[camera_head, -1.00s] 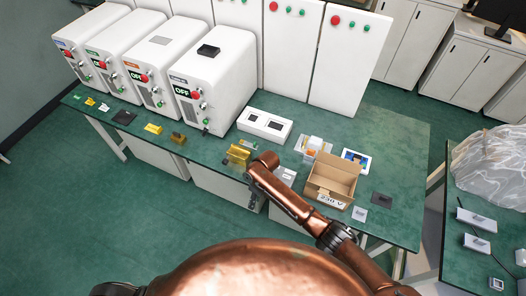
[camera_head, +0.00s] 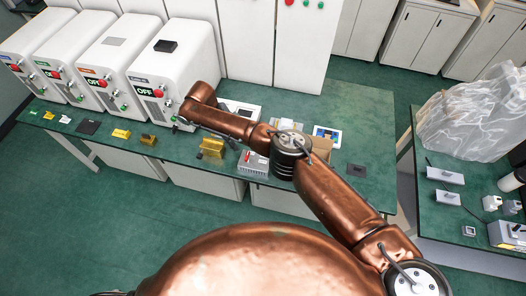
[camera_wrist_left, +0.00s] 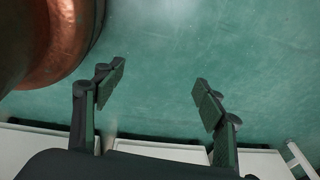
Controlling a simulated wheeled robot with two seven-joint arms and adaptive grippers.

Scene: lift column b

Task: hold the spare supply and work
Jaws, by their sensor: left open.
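A grey perforated box (camera_head: 253,163) with a red part, which looks like a power supply, sits at the front edge of the green bench (camera_head: 345,180). My right arm crosses above the bench behind it, hiding much of a cardboard box (camera_head: 321,147). The end of my right arm (camera_head: 196,122) is near the front of the rightmost white cabinet (camera_head: 172,75). Its fingers are small and dark there; I cannot tell whether they are open or shut. My left gripper (camera_wrist_left: 160,95) is open and empty, with green floor beyond its fingers in the left wrist view.
Gold blocks (camera_head: 211,147) and small parts lie along the bench front. A right-hand bench (camera_head: 440,222) carries a clear plastic heap (camera_head: 470,115) and devices. Floor is free in front.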

